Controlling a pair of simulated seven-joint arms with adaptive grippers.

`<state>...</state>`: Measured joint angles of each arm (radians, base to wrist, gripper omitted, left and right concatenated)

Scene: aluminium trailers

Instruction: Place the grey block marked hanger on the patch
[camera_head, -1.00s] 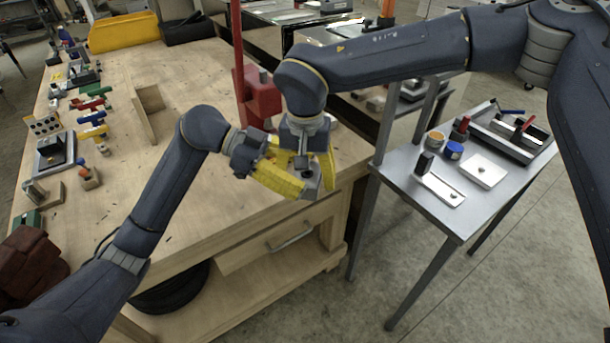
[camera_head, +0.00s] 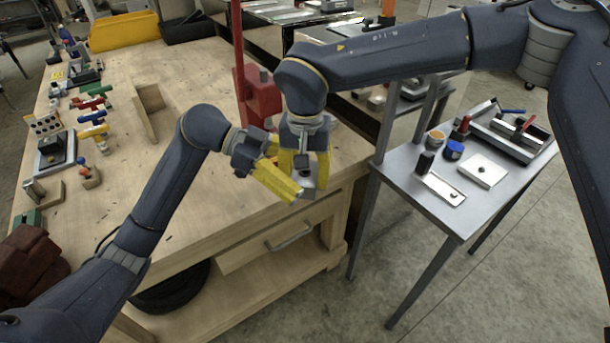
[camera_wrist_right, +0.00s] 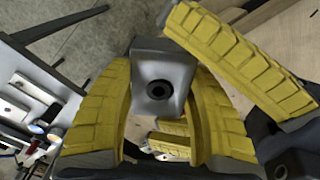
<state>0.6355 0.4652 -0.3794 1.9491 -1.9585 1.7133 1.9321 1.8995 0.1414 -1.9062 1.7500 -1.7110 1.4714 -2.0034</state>
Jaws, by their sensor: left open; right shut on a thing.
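A grey block (camera_wrist_right: 165,65) with a dark round hole in its face sits between the two yellow fingers of my right gripper (camera_wrist_right: 165,95), which is shut on it. In the head view the block (camera_head: 306,186) hangs below my right gripper (camera_head: 305,172), in the air by the workbench's front right edge. My left gripper (camera_head: 284,168) is open just left of the block; one of its yellow fingers (camera_wrist_right: 240,60) lies close beside the block in the wrist view. Whether that finger touches the block is unclear. I cannot make out a hanger mark or identify the patch.
The wooden workbench (camera_head: 200,205) has a red stand (camera_head: 262,95) behind the grippers and a wooden angle piece (camera_head: 148,108). Several tools line its left side. A grey side table (camera_head: 400,172) on the right holds a pale square plate (camera_head: 482,170), small pots and a tray.

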